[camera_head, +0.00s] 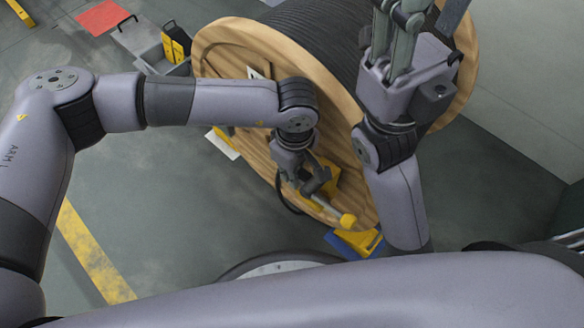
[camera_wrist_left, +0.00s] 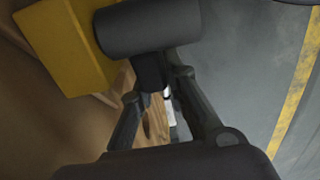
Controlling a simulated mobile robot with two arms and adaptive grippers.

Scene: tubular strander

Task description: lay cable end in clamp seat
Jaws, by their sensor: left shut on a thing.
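A yellow clamp block (camera_head: 329,172) sits on the wooden flange of the drum, partly hidden by my left gripper. My left gripper (camera_head: 308,184) is in front of the flange and shut on the dark cable end (camera_head: 319,181). In the left wrist view, the fingers (camera_wrist_left: 155,85) close below the thick dark cylinder of the cable end (camera_wrist_left: 150,28). It overlaps the yellow block (camera_wrist_left: 65,42) in that view; whether they touch I cannot tell. A pale rod with a yellow knob (camera_head: 347,220) shows beside the clamp. My right gripper (camera_head: 400,38) points up over the drum, its tips cut off.
The large wooden drum (camera_head: 235,65) carries dark wound cable (camera_head: 315,40). A blue and yellow wedge (camera_head: 355,242) stands at its lower edge. A grey box with a yellow-black item (camera_head: 176,42) is behind left. The floor at left is open, with a yellow stripe (camera_head: 90,250).

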